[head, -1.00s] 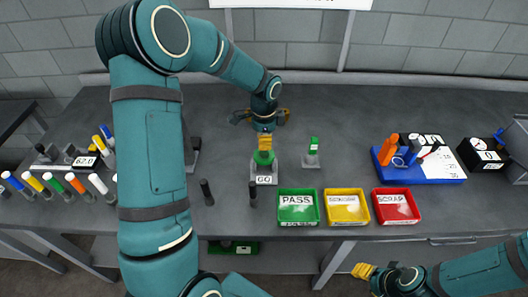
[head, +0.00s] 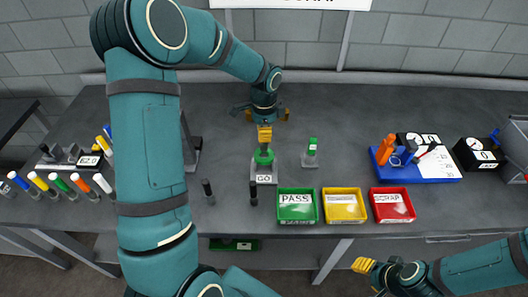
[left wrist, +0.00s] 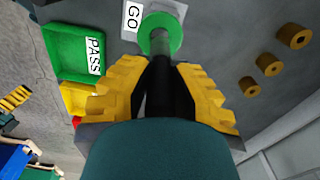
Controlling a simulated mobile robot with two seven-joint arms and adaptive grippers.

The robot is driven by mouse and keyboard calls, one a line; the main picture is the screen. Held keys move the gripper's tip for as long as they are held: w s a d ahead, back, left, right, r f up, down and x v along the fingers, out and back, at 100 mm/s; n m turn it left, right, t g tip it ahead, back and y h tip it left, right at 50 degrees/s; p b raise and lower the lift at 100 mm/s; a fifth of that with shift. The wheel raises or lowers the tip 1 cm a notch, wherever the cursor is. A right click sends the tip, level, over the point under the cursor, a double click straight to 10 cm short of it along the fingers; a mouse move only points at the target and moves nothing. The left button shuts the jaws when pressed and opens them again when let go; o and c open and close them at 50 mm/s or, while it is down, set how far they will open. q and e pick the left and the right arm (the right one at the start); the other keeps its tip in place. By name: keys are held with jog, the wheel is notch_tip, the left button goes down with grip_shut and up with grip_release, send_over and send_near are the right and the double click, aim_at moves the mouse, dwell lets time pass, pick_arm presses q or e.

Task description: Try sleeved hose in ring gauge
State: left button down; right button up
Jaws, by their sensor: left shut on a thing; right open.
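My left gripper (head: 264,134) is shut on a dark hose (left wrist: 165,90), held above the GO ring gauge. The gauge is a green ring (left wrist: 160,33) on a grey block with a GO label (head: 263,179). In the left wrist view the hose runs from between my yellow fingers to a grey end at the ring's opening. I cannot tell how deep it sits in the ring. My right gripper (head: 363,266) is open and empty, off the bench front at lower right.
A smaller green gauge (head: 312,147) stands to the right. Green PASS (head: 297,221), yellow (head: 342,219) and red scrap (head: 392,220) trays line the front. Coloured hoses (head: 78,184) stand at far left. A blue tray (head: 445,176) lies at right.

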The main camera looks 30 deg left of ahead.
pick_arm(q)
jog(key=shift+r+p, duration=0.9)
jog(key=shift+r, duration=0.5)
